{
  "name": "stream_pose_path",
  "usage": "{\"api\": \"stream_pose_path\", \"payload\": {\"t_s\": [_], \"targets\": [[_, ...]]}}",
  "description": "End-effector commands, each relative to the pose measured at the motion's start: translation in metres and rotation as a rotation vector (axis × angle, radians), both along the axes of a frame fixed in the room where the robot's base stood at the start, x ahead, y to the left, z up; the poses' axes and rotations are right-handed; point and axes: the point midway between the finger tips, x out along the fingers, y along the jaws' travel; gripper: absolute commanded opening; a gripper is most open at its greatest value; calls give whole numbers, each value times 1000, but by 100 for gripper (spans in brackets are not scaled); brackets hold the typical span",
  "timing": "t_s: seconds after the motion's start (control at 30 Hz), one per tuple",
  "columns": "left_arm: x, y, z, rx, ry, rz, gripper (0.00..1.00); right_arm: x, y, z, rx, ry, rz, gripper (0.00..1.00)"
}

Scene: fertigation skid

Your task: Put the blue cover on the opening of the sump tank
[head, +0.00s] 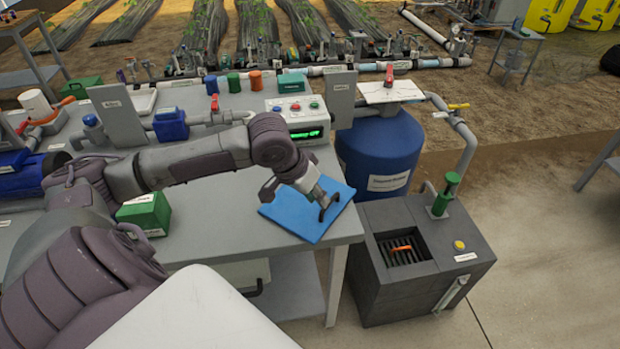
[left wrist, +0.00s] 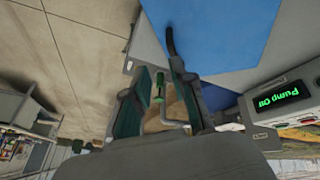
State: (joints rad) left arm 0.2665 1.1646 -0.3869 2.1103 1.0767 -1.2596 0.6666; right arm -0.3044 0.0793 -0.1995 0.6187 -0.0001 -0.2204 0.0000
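The blue cover (head: 285,210), a flat square plate with a dark handle (head: 329,208), is at the right end of the grey bench. My left gripper (head: 322,200) is at the handle. In the left wrist view, the fingers of my left gripper (left wrist: 160,85) stand apart with a clear gap. The handle (left wrist: 170,42) shows by the tip of one finger, and the cover (left wrist: 225,35) lies beyond it. I cannot tell whether they touch. The dark grey sump tank (head: 400,300) stands on the floor, its square opening (head: 400,262) uncovered, with dark slats and an orange piece showing inside. My right gripper is out of view.
A blue barrel (head: 380,150) stands behind the sump tank. A green-topped fitting (head: 445,195) and a yellow button (head: 459,245) are on the tank's top, beside the opening. A green box (head: 145,213) and a control box (head: 300,118) are on the bench. Floor to the right is clear.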

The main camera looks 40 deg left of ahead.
Motion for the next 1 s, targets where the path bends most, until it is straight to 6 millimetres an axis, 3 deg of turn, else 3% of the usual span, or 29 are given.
{"api": "stream_pose_path", "payload": {"t_s": [0.1,0.23,0.6,1.0], "targets": [[4,21,28,-9,8,71,25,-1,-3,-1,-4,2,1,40],[5,27,36,-24,17,106,25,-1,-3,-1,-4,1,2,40],[31,17,-23,-29,18,108,25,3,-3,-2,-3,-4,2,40],[51,9,-57,-27,17,107,25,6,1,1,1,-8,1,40]]}}
